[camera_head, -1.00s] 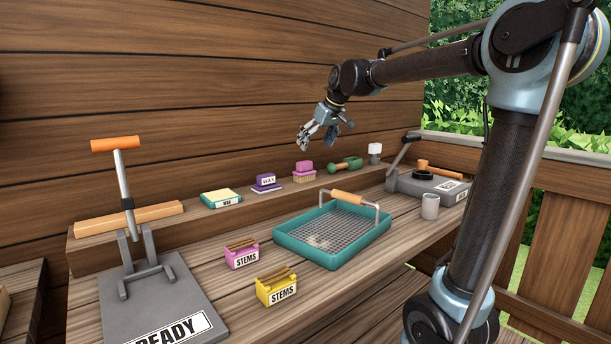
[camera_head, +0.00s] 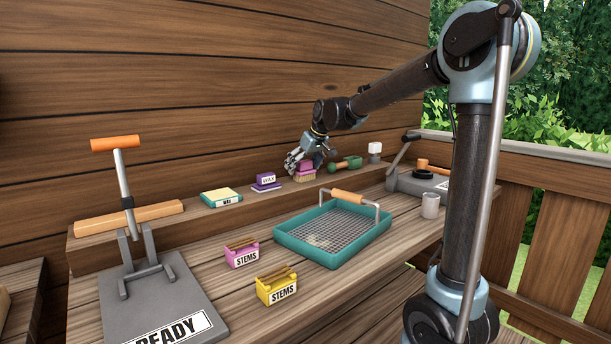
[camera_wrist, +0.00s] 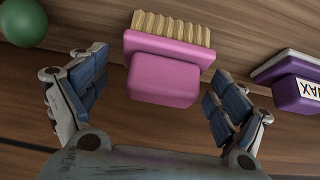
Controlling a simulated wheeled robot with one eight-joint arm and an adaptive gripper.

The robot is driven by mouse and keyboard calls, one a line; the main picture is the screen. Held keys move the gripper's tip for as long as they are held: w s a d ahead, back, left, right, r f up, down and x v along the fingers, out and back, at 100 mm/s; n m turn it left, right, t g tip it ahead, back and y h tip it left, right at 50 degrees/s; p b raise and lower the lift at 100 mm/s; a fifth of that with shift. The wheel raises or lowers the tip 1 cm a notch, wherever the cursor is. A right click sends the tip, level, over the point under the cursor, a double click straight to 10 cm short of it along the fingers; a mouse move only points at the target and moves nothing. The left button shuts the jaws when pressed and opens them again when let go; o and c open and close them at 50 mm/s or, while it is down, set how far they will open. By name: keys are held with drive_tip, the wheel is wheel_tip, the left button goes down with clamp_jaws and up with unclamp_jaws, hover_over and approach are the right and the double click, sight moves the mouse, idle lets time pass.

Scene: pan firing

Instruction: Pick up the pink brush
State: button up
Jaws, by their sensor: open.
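The pink brush (camera_head: 304,176) stands on the raised back shelf, its tan bristles down and its pink handle up. In the wrist view the brush (camera_wrist: 165,78) lies ahead of and partly between the open fingers, with its bristles toward the top of the picture. My gripper (camera_head: 305,163) is right at the brush in the head view and partly covers its handle. In the wrist view my gripper (camera_wrist: 150,100) is open, with a finger on each side and gaps to the pink handle. It holds nothing.
A purple wax block (camera_head: 266,182) sits left of the brush, and a green tool (camera_head: 345,164) lies to its right. A teal mesh tray (camera_head: 288,246) stands in front. The wooden wall (camera_head: 200,90) rises close behind.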

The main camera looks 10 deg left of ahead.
drive_tip(key=shift+x, duration=1.1)
drive_tip(key=shift+c, duration=0.2)
drive_tip(key=c, duration=1.3)
drive_tip(key=shift+r, duration=0.1)
wheel_tip(320, 180, up, 10)
drive_tip(key=shift+f, duration=0.1)
